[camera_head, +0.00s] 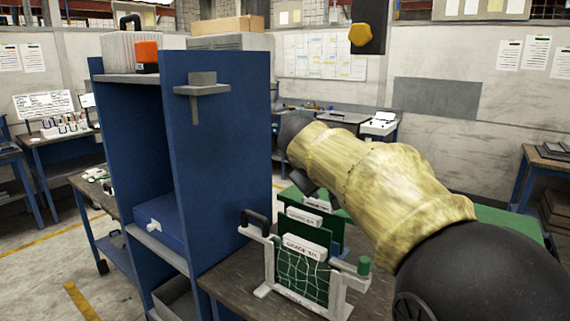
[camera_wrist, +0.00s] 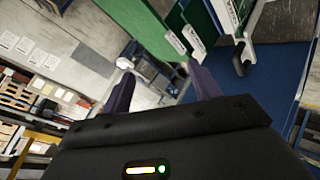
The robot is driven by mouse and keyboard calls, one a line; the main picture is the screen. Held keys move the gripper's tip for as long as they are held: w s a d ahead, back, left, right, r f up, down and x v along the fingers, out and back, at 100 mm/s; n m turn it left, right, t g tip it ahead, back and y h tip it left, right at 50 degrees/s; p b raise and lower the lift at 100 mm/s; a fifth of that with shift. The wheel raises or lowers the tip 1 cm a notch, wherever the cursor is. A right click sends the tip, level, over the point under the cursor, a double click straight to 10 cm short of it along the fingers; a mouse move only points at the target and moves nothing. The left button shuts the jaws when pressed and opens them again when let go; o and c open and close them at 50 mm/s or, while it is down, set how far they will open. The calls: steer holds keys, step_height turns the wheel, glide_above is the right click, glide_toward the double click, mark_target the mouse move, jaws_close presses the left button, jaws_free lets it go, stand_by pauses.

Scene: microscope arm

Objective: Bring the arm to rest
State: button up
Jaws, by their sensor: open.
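My arm, in a worn yellow sleeve (camera_head: 375,180), reaches from the lower right of the head view up toward the middle. My gripper (camera_head: 293,135) is dark and partly hidden behind the sleeve's end, in front of the background workbenches. In the wrist view, my gripper (camera_wrist: 163,84) has its two dark purple fingers wide apart. Nothing is held between them; the floor and background show through the gap. The gripper appears above the level of the bench rack, apart from it.
A blue shelf cabinet (camera_head: 218,160) stands left of my gripper. Below it, a white rack (camera_head: 338,290) holds upright green boards (camera_head: 302,275) on a dark bench (camera_head: 232,272). A yellow knob (camera_head: 369,38) hangs at top. Open floor (camera_head: 50,275) lies left.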

steer(key=s+d+f+m+g+y+p, duration=0.1)
steer(key=s+d+f+g, duration=0.1)
steer(key=s+f, duration=0.45)
steer(key=s+d+f+m+g+y+p, duration=0.1)
steer(key=s+d+f+g+y, duration=0.15)
steer(key=f, duration=0.75)
steer(key=s+d+f+m+g, duration=0.1)
steer(key=s+f+m, duration=0.1)
steer(key=s+f, duration=0.3)
steer(key=s+f+m+g+p, duration=0.1)
steer(key=s+f+m, duration=0.1)
steer(key=s+f, duration=0.4)
steer(key=s, duration=0.4)
steer(key=shift+s+d+f+y, duration=0.2)
steer(key=shift+s+d+y, duration=0.15)
